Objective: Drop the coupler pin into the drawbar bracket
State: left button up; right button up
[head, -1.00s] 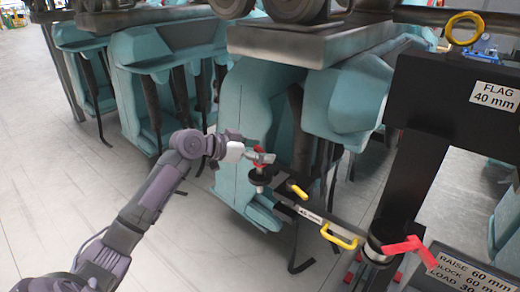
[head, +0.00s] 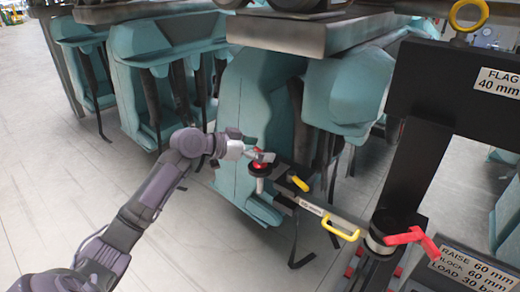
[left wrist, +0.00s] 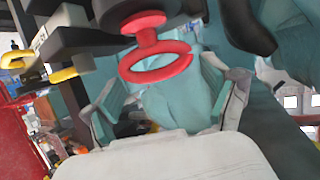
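The coupler pin has a red ring handle (left wrist: 155,66) and a red neck (left wrist: 146,27). In the left wrist view the neck meets a black round collar (left wrist: 133,10) of the drawbar bracket. In the head view the pin's red top (head: 256,166) shows at the black collar (head: 263,172), with a pale shank below it. The pin looks seated in the collar; the inside is hidden. My left gripper (head: 266,156) is just at the pin's top. In the left wrist view its fingers (left wrist: 168,100) are spread, with a gap around the ring. My right gripper is not in view.
A drawbar with a yellow handle (head: 340,231) runs right to a black post (head: 405,185) with a red lever (head: 412,240). Teal coaster seats (head: 245,125) hang close behind the bracket. The floor at left (head: 60,190) is clear.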

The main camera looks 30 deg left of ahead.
pick_arm(q)
jog(key=shift+o, duration=0.5)
jog(key=shift+s+f, duration=0.1)
jog(key=v, duration=1.2)
